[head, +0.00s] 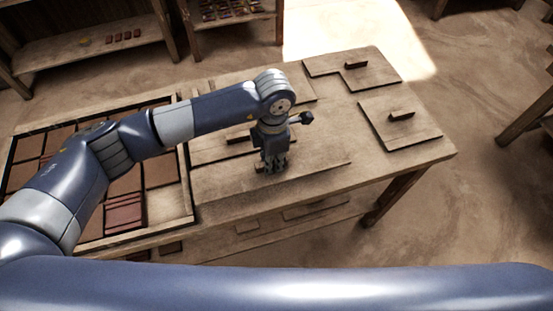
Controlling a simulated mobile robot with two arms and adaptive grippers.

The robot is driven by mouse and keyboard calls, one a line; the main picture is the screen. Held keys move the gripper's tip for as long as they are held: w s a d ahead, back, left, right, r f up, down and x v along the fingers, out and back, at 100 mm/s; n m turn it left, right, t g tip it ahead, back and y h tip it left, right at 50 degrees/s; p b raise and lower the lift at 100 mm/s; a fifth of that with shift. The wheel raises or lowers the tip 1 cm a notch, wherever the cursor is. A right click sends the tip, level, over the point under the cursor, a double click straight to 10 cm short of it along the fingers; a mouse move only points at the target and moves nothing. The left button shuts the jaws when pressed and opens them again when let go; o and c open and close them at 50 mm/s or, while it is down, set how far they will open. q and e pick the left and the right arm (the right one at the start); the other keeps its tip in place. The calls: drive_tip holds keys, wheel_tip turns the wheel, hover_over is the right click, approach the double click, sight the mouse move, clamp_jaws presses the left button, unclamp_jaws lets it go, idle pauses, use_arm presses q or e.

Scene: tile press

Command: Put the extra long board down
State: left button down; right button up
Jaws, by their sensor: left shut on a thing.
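The extra long board (318,156) is a pale wooden plank at the middle of the work table. Its front edge shows as a dark line running up to the right. My left gripper (272,166) points down over the board and is shut; the fingers hide what they hold, probably the board's handle. The board looks very close to the table top, but I cannot tell whether it touches. My right gripper is not in view.
Handled boards lie at the table's back right, one notched (345,75) and one squarer (412,128). Another handle (238,137) shows behind my left gripper. A framed tray (178,220) of brown tiles fills the left. Shelves (95,52) stand behind.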

use_arm(q)
drive_tip(key=shift+w+d, duration=0.35)
drive_tip(key=shift+d, duration=0.05)
drive_tip(key=shift+w+d, duration=0.15)
drive_tip(key=shift+f, duration=0.2)
wheel_tip(320, 180, down, 3)
drive_tip(key=shift+r+p, duration=0.1)
drive_tip(key=shift+p, duration=0.8)
drive_tip(key=shift+f, duration=0.2)
drive_tip(key=shift+f+b, duration=0.2)
drive_tip(key=shift+b, duration=0.1)
drive_tip(key=c, duration=1.5)
unclamp_jaws()
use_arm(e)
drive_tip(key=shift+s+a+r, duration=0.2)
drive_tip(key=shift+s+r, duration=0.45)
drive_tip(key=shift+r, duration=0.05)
use_arm(q)
drive_tip(key=shift+r, duration=0.1)
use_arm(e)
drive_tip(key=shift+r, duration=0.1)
